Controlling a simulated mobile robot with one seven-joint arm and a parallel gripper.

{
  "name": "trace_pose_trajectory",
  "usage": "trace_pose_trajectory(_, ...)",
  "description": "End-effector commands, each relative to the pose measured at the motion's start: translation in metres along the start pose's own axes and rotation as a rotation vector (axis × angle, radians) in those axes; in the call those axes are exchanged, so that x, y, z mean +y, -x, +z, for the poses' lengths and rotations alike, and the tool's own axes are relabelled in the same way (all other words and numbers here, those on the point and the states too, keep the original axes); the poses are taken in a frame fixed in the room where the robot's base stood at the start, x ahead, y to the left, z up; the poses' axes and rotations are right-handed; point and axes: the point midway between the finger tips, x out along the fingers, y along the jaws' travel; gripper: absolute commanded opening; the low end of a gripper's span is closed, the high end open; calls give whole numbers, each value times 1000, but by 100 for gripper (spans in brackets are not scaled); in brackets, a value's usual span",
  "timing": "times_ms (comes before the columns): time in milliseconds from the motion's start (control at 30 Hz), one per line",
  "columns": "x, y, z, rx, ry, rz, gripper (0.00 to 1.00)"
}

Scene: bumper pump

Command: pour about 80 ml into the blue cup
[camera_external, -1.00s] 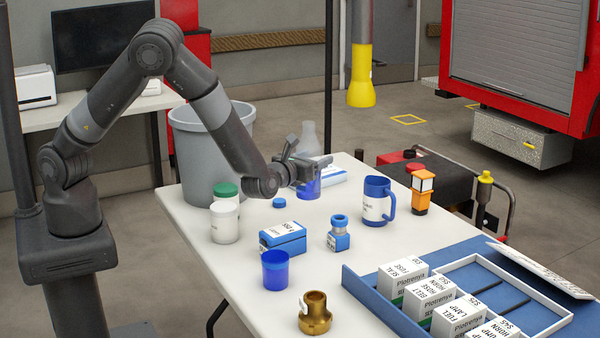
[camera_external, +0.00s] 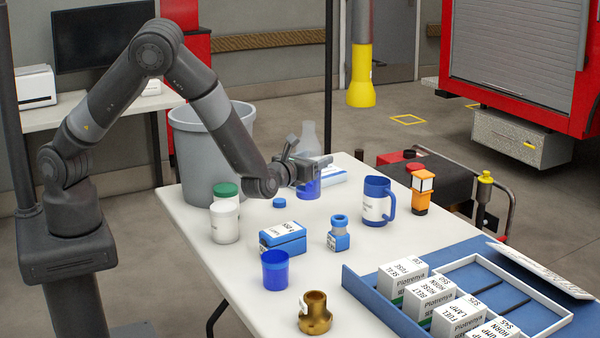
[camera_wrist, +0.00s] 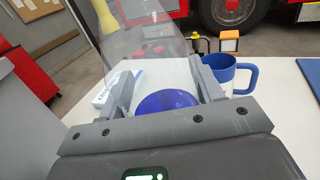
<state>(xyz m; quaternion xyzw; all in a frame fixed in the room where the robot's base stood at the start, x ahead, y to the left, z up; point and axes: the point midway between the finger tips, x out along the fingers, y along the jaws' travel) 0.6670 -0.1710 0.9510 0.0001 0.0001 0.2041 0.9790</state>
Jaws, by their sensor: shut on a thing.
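A clear bottle (camera_external: 309,140) with blue liquid (camera_external: 309,190) low in it stands upright near the far end of the white table. My gripper (camera_external: 308,172) is shut around the bottle. In the wrist view the bottle (camera_wrist: 150,45) rises between the two fingers of my gripper (camera_wrist: 168,90), and blue (camera_wrist: 165,102) shows through it. I cannot tell whether its base touches the table. The blue cup (camera_external: 275,272) stands upright on the near part of the table, apart from my gripper. What is inside the cup is not clear.
A blue tray (camera_external: 362,294) with several boxes is at right. A grey bin (camera_external: 195,150) is beside the table.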

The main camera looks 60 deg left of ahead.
Motion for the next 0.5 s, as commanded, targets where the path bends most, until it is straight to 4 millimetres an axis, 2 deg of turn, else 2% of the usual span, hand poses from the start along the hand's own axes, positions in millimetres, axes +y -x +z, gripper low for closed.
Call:
trace_pose_trajectory(167, 0, 0, 10, -2, 4, 0, 28)
trace_pose_trajectory(300, 0, 0, 27, -2, 5, 0, 28)
trace_pose_trajectory(500, 0, 0, 43, -2, 4, 0, 28)
